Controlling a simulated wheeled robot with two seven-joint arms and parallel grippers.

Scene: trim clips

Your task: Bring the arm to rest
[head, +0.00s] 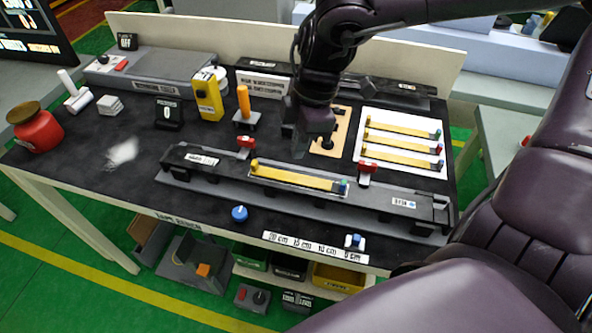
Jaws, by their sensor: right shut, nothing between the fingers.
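My right arm comes in from the upper right and its dark gripper (309,150) points down above the bench, just behind the long black fixture (390,205). The gripper is shut and empty. My left gripper is not in view.
A white board (398,178) with several yellow strips lies right of the gripper, beside a wooden plate (341,148). A yellow device (207,97) and an orange-handled tool (243,102) stand to the left. A red pot (38,131) stands far left. The bench front left is mostly clear.

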